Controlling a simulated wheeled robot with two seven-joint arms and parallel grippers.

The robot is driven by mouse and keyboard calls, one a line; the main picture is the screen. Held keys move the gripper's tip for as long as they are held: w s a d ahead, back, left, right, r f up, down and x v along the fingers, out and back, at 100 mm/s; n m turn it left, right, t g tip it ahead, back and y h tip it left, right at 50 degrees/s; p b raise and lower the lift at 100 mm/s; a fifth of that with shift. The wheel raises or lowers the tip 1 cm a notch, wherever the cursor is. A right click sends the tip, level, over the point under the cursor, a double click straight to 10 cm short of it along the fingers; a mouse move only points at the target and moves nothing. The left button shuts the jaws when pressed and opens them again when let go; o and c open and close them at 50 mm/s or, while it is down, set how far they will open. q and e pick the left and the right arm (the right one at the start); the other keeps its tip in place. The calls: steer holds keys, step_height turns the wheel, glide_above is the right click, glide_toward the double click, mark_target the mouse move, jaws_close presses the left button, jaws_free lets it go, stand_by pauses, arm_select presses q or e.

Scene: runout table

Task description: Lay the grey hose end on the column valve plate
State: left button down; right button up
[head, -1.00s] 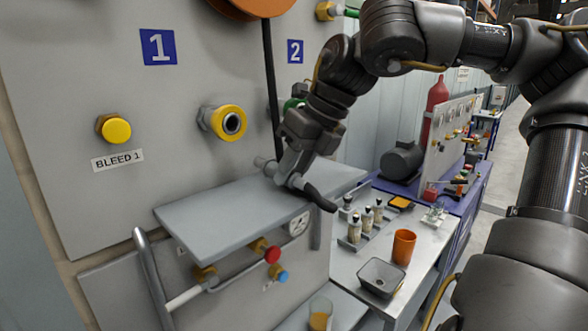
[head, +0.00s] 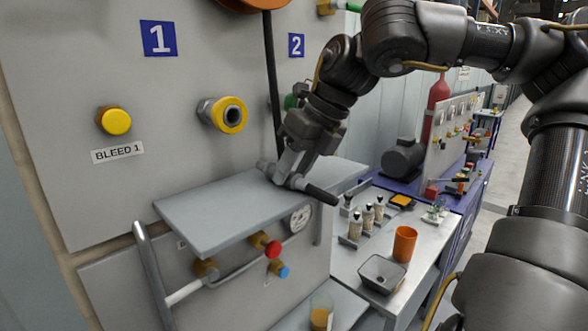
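The grey hose end (head: 298,182), a short metal piece with a dark sleeve (head: 320,194), lies across the fingers of my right gripper (head: 284,174). The gripper points down and looks shut on it, just over the right part of a flat grey plate (head: 215,212), which I take as the valve plate. The dark sleeve points right, past the plate's front edge. I cannot tell whether the hose end touches the plate. My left gripper is not in view.
A black hose (head: 270,80) hangs from an orange reel (head: 245,4) behind the gripper. A yellow-ringed port (head: 230,114) is on the panel. Below the plate are a gauge (head: 300,219) and red knob (head: 273,249). A bench at right holds an orange cup (head: 404,244) and grey tray (head: 382,274).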

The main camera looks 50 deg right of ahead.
steer(key=shift+o, duration=1.3)
steer(key=shift+a, duration=0.15)
steer(key=shift+s+f, duration=0.1)
steer(key=shift+d+r, duration=0.25)
steer(key=shift+r, duration=0.05)
steer(key=b+v, duration=0.1)
steer(key=v, duration=0.9)
steer(key=shift+r+b, duration=0.25)
steer(key=shift+b, duration=0.1)
steer(key=shift+s+a, duration=0.1)
steer(key=shift+a, duration=0.1)
